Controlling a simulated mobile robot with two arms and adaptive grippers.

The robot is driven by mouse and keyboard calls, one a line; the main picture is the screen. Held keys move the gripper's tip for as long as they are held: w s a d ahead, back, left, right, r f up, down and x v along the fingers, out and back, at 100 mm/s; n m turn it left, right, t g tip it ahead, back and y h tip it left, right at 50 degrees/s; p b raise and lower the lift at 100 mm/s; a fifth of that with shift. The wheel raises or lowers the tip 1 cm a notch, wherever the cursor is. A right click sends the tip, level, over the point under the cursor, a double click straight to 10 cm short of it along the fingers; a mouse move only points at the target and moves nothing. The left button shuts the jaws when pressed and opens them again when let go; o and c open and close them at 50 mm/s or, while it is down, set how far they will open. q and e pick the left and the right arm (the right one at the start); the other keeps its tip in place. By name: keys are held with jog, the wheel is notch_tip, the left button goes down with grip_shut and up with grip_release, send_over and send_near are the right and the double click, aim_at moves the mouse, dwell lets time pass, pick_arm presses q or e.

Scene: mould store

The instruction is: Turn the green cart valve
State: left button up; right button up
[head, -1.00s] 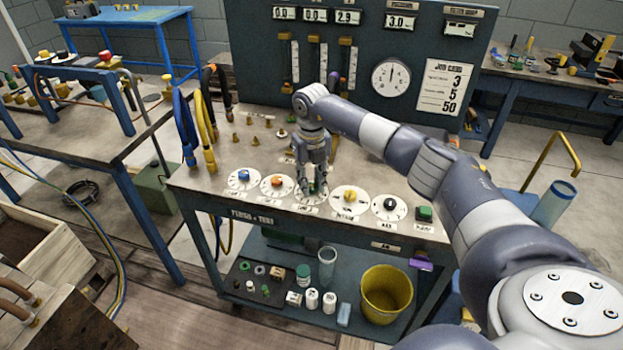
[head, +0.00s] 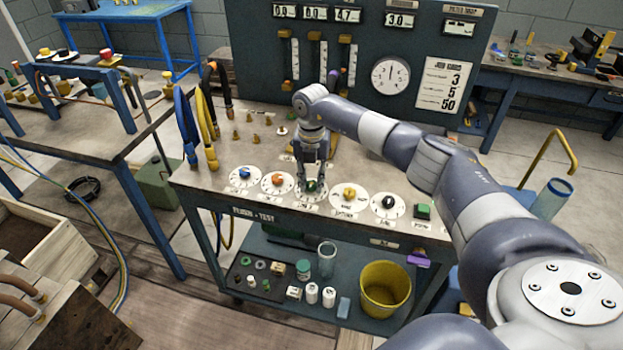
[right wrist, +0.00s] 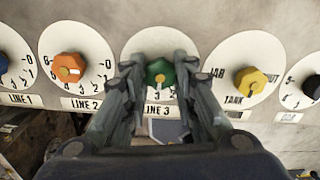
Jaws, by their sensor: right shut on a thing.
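The green cart valve (right wrist: 160,74) is a green knob on a white dial marked LINE 3, in the middle of the right wrist view. In the head view the green valve (head: 311,186) sits in the row of dials along the cart's front edge. My right gripper (right wrist: 160,80) is shut on the green knob, with a finger on each side of it. In the head view my right gripper (head: 312,180) points down onto this dial and partly hides it. My left gripper is not in view.
The orange knob (right wrist: 69,68) on LINE 2 and the yellow TANK knob (right wrist: 250,81) flank the green one. A blue knob (head: 243,174) and a black knob (head: 388,202) are further out. Hoses (head: 205,125) stand at the cart's left. A gauge panel (head: 420,40) rises behind.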

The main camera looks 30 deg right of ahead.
aim_at(312, 183)
jog(key=o, duration=1.1)
notch_tip(312, 183, up, 12)
dwell(0.5)
